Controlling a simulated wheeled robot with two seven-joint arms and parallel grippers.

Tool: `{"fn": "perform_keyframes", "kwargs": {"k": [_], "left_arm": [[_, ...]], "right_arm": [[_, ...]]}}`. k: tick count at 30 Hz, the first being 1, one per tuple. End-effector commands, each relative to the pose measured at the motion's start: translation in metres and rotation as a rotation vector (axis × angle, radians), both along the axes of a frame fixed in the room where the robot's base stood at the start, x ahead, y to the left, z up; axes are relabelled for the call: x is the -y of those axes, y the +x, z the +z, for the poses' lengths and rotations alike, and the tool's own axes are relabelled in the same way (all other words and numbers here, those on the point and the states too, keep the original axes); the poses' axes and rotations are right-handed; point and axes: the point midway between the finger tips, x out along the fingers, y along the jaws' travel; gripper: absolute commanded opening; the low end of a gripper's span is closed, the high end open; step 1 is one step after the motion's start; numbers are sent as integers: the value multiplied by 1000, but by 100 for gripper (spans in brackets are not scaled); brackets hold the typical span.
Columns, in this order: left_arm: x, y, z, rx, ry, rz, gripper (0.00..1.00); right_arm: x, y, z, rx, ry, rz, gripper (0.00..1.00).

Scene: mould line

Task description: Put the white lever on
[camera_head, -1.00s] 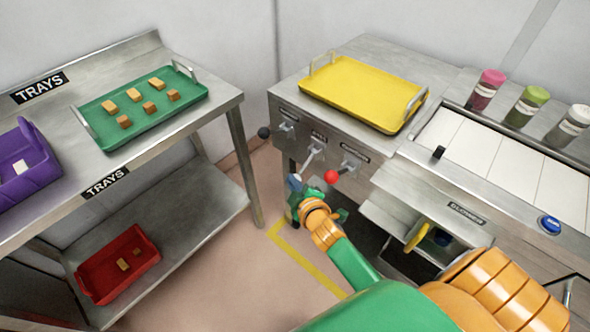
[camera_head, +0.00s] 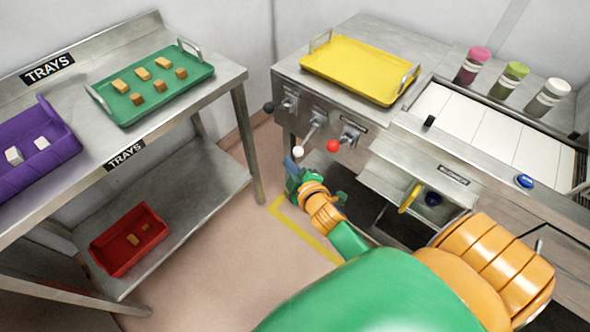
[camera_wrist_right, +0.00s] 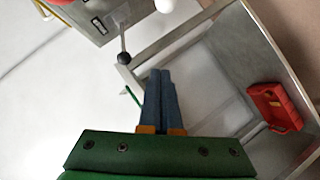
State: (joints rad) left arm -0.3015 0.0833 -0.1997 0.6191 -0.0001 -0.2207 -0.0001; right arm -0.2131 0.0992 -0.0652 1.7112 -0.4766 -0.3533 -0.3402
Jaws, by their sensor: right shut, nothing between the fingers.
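The white lever ends in a white ball knob (camera_head: 299,150) on a grey arm from the front panel of the steel unit, between the black-knobbed lever (camera_head: 268,107) and the red-knobbed lever (camera_head: 333,146). It points out and down. My right gripper (camera_head: 291,163) is just below and left of the white knob in the head view, apparently clear of it. In the right wrist view the shut, empty blue fingers (camera_wrist_right: 161,75) point up toward the panel. The white knob (camera_wrist_right: 164,5) is at the top edge, beyond the fingertips. My left gripper is out of view.
The black knob (camera_wrist_right: 124,58) is close to the fingertips in the wrist view. A yellow tray (camera_head: 316,69) rests on the unit. An open drawer with a yellow handle (camera_head: 409,198) is to the right. The steel trays rack (camera_head: 222,84) stands left, with floor between.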

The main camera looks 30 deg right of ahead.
Motion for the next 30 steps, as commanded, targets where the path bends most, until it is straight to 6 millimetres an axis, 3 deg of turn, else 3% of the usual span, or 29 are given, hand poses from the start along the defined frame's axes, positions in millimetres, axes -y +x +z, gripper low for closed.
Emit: {"fn": "perform_keyframes", "kwargs": {"k": [6,12,27,30], "left_arm": [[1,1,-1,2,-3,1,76],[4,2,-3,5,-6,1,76],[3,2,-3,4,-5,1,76],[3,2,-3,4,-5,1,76]], "right_arm": [[-9,-42,5,-3,1,0,0],[-15,-67,10,-1,1,0,0],[-16,-71,12,0,0,0,0],[-18,-74,-3,-34,24,0,0]]}}
